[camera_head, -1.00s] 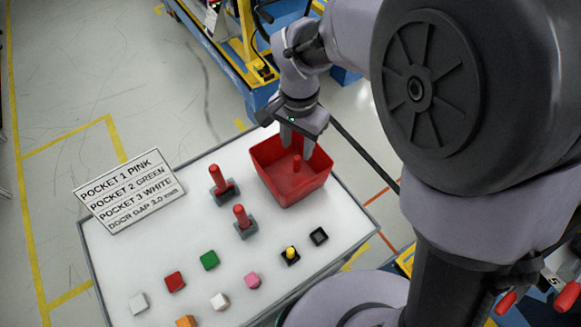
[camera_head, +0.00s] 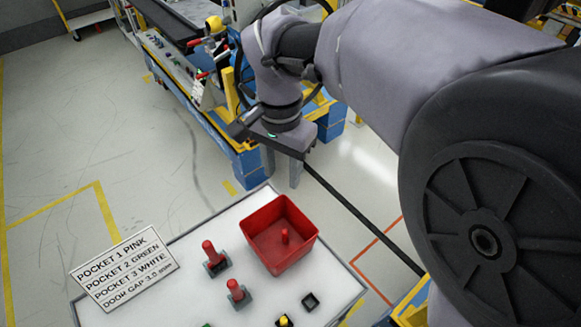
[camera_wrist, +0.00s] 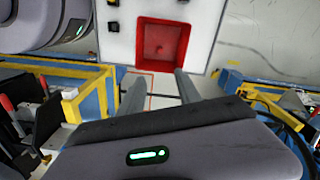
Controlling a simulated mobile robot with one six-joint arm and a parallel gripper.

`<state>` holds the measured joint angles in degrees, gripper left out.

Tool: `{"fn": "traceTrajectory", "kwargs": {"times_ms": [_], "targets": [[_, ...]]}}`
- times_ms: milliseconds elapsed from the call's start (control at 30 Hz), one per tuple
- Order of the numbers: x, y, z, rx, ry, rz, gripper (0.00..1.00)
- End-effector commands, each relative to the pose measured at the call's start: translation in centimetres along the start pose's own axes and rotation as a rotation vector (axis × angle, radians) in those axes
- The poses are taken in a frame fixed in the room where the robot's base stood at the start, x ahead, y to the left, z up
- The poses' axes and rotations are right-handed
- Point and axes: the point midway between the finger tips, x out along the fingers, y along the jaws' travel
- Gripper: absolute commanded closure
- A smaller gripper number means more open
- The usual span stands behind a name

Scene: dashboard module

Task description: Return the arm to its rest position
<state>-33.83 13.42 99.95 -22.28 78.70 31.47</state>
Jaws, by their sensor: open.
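My gripper (camera_head: 283,170) is open and empty. In the head view it hangs in the air beyond the far edge of the white table, with its two fingers pointing down and apart. In the wrist view the two fingers (camera_wrist: 158,92) stand apart with nothing between them. My arm reaches in from the right side of the head view. The red bin (camera_head: 262,254) stands on the table below and nearer than the gripper, and a red peg (camera_head: 285,236) stands inside it. The bin also shows in the wrist view (camera_wrist: 140,58).
The white table (camera_head: 190,290) holds two red pegs in grey holders (camera_head: 211,256) (camera_head: 236,292), a black square socket (camera_head: 311,302) and a yellow-topped piece (camera_head: 284,321). A sign (camera_head: 125,268) stands at its left. A blue and yellow workstation (camera_head: 225,135) stands close behind my gripper.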

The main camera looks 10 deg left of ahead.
Motion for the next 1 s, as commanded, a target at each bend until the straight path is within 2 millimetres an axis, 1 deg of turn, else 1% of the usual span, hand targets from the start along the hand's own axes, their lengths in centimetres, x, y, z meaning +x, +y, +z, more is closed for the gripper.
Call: {"fn": "traceTrajectory", "kwargs": {"times_ms": [400, 467, 533, 567, 600, 633, 667, 700, 800, 900, 1000], "targets": [[-0.1, 0.0, 0.0, 0.000, 0.000, 0.000, 0.60], [-0.1, 0.8, -0.2, 0.003, 0.004, -0.013, 0.60], [-0.4, 3.4, -0.5, 0.008, 0.023, -0.061, 0.60], [-0.5, 5.1, -0.6, 0.010, 0.039, -0.092, 0.60], [-0.4, 7.8, -0.5, 0.014, 0.067, -0.138, 0.60], [-0.2, 9.9, -0.2, 0.017, 0.094, -0.172, 0.60], [0.1, 11.9, 0.2, 0.017, 0.124, -0.204, 0.60], [0.7, 14.3, 0.8, 0.021, 0.167, -0.243, 0.60], [2.7, 18.9, 2.7, 0.027, 0.282, -0.308, 0.60], [4.5, 21.4, 4.1, 0.032, 0.371, -0.335, 0.60], [5.3, 22.4, 4.8, 0.033, 0.416, -0.344, 0.60]]}}
